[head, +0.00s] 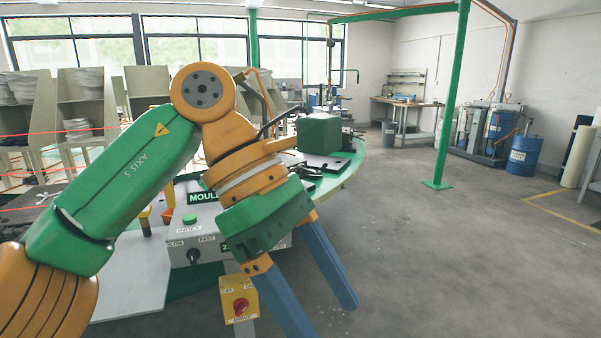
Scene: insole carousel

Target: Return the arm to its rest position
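My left arm comes in from the left edge, orange and green, and reaches across the front of the carousel table. Its gripper (325,320) hangs at the lower middle with two blue fingers pointing down and slightly right. The fingers are spread apart, with bare floor showing between them and nothing held. One fingertip is cut off at the bottom edge. The gripper overlaps the grey control panel (178,255) in the picture; I cannot tell the gap between them. My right gripper is not in view.
The green-edged carousel table (352,176) carries a green block (319,134) and dark moulds. A yellow box with a red button (240,300) stands beside the fingers. Shelves (85,100) stand behind left. A green post (452,95) and blue barrel (524,156) stand right.

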